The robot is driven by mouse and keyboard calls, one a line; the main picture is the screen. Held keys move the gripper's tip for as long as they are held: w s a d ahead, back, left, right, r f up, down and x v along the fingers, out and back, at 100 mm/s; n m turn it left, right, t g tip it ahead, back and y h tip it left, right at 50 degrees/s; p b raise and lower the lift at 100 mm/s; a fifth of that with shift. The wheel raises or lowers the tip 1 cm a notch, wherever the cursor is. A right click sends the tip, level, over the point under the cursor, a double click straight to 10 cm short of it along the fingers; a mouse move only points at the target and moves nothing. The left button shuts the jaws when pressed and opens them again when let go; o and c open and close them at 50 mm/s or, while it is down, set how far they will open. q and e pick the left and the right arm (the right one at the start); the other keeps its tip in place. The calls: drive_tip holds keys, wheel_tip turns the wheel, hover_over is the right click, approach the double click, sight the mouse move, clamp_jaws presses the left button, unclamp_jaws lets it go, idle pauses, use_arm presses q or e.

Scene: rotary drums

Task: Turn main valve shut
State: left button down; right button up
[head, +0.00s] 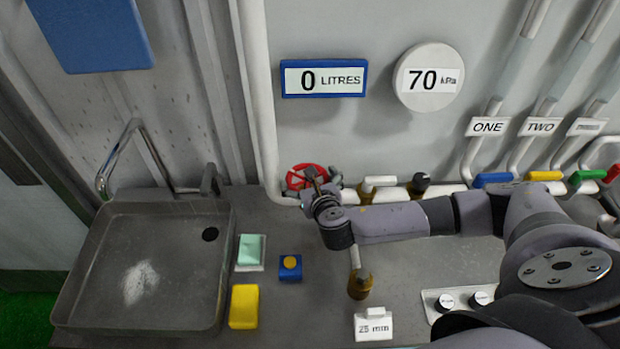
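The main valve's red round handwheel (296,178) sits on the white pipe at the back of the counter. My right arm reaches in from the right, and its gripper (316,182) is at the wheel, covering its front and lower right part. The fingers are small and overlap the wheel. I cannot tell whether they are closed on the rim or only beside it. My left gripper is not in view.
A steel sink (150,270) with a tap (118,150) is on the left. A blue box with a yellow button (290,267), yellow sponge (244,306) and brass nozzle (360,285) stand on the counter. The wall displays read 0 litres (324,78) and 70 kPa (430,77). Coloured valve handles (493,180) line the right.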

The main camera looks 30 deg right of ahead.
drive_tip(key=shift+m+h, duration=0.6)
drive_tip(key=shift+h, duration=0.1)
drive_tip(key=o, duration=0.8)
drive_tip(key=v, duration=1.2)
drive_tip(key=shift+r, duration=0.2)
drive_tip(key=shift+w, duration=0.15)
